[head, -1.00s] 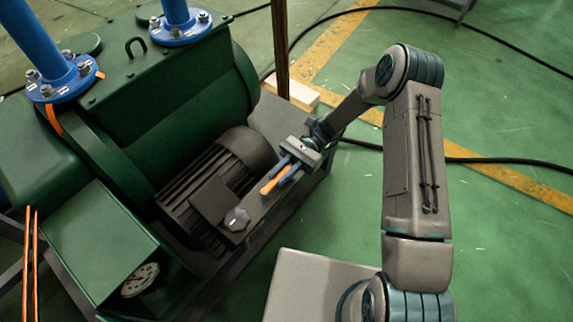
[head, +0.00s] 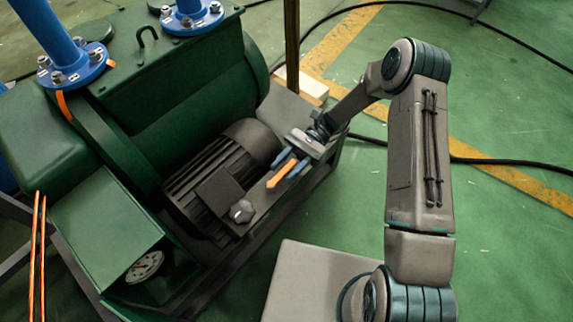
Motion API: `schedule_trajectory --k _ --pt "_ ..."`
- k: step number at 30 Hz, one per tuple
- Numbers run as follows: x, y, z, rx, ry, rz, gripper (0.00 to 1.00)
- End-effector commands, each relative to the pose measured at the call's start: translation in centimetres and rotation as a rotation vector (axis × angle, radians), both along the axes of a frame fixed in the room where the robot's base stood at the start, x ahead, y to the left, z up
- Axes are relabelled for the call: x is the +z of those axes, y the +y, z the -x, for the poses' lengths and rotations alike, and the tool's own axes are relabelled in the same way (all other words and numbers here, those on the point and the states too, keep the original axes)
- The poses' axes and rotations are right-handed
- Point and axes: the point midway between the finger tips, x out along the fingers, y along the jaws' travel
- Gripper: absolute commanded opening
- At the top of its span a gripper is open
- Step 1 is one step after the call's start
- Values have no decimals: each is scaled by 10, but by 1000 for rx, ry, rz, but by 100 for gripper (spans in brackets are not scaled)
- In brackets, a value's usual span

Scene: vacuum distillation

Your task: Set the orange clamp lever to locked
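The orange clamp lever (head: 281,174) is a short orange bar beside the dark motor, slanting from lower left to upper right. My gripper (head: 288,164) reaches in from the upper right. Its two blue fingers stand apart, one on each side of the lever, and the lever shows between them. A gap seems to remain beside the lever, and I cannot tell whether a finger touches it. The lever's upper end and its mount are hidden by my gripper.
The dark ribbed motor (head: 215,180) with a grey knob (head: 242,211) lies left of my gripper. The green pump housing (head: 175,85) rises behind it. A pressure gauge (head: 145,266) sits at lower left. A brown post (head: 291,45) stands behind my gripper.

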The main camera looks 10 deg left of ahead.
Motion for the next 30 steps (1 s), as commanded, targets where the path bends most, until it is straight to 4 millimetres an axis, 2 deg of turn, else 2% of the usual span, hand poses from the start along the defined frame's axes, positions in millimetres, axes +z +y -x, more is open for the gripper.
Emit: schedule_trajectory --k 7,21,30 --pt "1 -6 -15 -2 0 -1 38" --pt "0 -44 -93 1 -1 0 38" --pt "0 -57 -120 2 0 0 38"
